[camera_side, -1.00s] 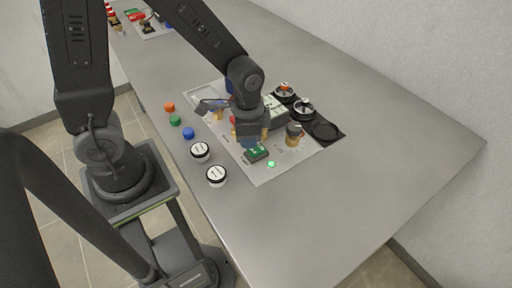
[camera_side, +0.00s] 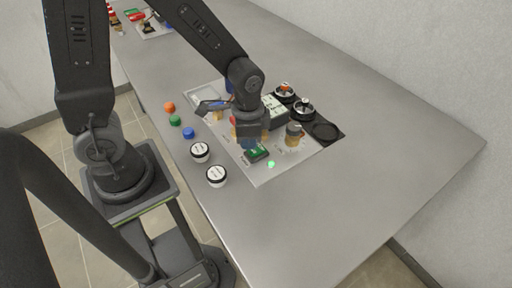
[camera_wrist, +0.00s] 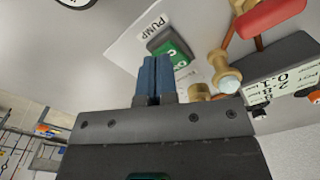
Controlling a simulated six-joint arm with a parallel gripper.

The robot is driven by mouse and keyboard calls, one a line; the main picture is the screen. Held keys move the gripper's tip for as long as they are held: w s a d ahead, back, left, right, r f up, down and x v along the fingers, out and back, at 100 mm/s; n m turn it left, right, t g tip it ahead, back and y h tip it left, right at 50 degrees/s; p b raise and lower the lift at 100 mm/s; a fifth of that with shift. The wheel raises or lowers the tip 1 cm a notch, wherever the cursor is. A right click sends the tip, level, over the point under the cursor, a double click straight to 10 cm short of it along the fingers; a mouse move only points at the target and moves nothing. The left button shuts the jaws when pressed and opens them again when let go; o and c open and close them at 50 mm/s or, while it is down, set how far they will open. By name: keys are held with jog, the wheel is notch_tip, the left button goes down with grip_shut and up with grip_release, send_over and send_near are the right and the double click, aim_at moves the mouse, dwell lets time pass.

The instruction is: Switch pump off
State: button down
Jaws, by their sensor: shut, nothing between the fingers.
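The pump switch (camera_side: 257,152) is a green rocker in a dark frame on the grey panel. In the wrist view the green rocker (camera_wrist: 176,50) sits beside the printed PUMP label (camera_wrist: 152,25), just beyond my fingertips. A small green light (camera_side: 271,164) glows next to the switch in the side view. My gripper (camera_wrist: 155,62) has blue fingers shut together with nothing between them. In the side view my gripper (camera_side: 248,143) points down right at the switch's far edge. I cannot tell whether the fingertips touch the rocker.
Brass fittings (camera_wrist: 225,75), a red valve handle (camera_wrist: 270,14) and a display box (camera_wrist: 285,80) stand close to my fingers. A brass-and-black knob (camera_side: 293,134) and round gauges (camera_side: 304,109) are to the right. Loose caps (camera_side: 200,151) lie left of the panel. The table front is clear.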

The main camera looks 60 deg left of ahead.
jog(key=shift+f, duration=1.2)
dwell(0.5)
jog(key=shift+r, duration=3.55)
notch_tip(320, 180, up, 9)
jog(key=n+t, duration=0.3)
send_over(249, 154)
jog(key=s+a, duration=0.2)
jog(key=s, duration=0.1)
jog(key=s+r+n+t, duration=0.2)
jog(key=s+r+n, duration=0.1)
jog(key=s+r, duration=0.2)
jog(key=shift+a+t, duration=0.3)
jog(key=shift+a, duration=0.1)
jog(key=shift+w, duration=0.1)
